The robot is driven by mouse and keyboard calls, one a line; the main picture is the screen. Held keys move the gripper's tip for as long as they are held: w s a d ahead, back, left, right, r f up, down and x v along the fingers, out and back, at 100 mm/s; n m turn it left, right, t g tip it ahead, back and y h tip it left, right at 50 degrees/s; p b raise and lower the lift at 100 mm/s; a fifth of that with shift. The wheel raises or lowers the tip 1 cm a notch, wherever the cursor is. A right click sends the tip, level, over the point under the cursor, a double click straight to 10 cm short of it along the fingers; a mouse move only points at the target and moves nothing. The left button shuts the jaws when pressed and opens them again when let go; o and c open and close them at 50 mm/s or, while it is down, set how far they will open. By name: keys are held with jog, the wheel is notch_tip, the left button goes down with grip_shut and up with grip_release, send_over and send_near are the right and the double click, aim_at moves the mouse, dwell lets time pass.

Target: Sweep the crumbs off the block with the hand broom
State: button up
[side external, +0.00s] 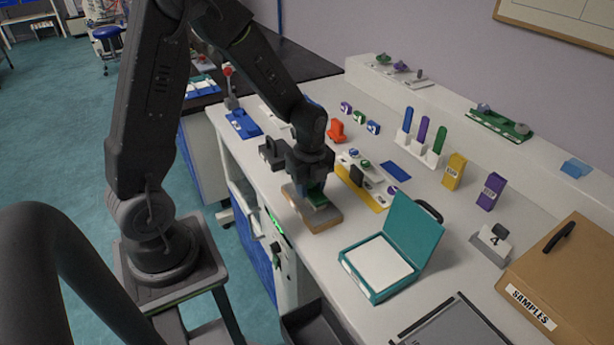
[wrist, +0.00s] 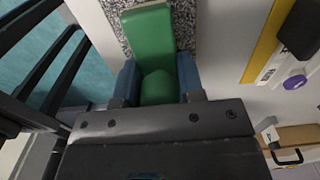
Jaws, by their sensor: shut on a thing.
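My gripper (side external: 312,184) is shut on the green hand broom (side external: 317,198), low over the near side of the bench. In the wrist view the broom (wrist: 147,32) sits between my two blue fingers (wrist: 158,82), its wide flat part pointing up the picture. The block (side external: 318,222) is a flat tan piece under my gripper, near the bench's front edge. In the wrist view its grey speckled top (wrist: 184,22) shows on both sides of the broom. I cannot tell crumbs from the speckle, nor whether the broom touches the block. Its bristles are hidden.
A yellow board (side external: 354,190) with small items lies just right of the block. An open teal case (side external: 405,243) and a cardboard SAMPLES box (side external: 563,268) stand to the right. A dark open bin (side external: 318,325) is below the front edge. Bottles and boxes line the back.

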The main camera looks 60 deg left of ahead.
aim_at(325, 215)
jog(key=shift+d+f, duration=0.25)
jog(key=shift+d, duration=3.05)
jog(key=shift+a, duration=3.95)
jog(key=shift+a+r, duration=0.1)
jog(key=shift+r, duration=4.05)
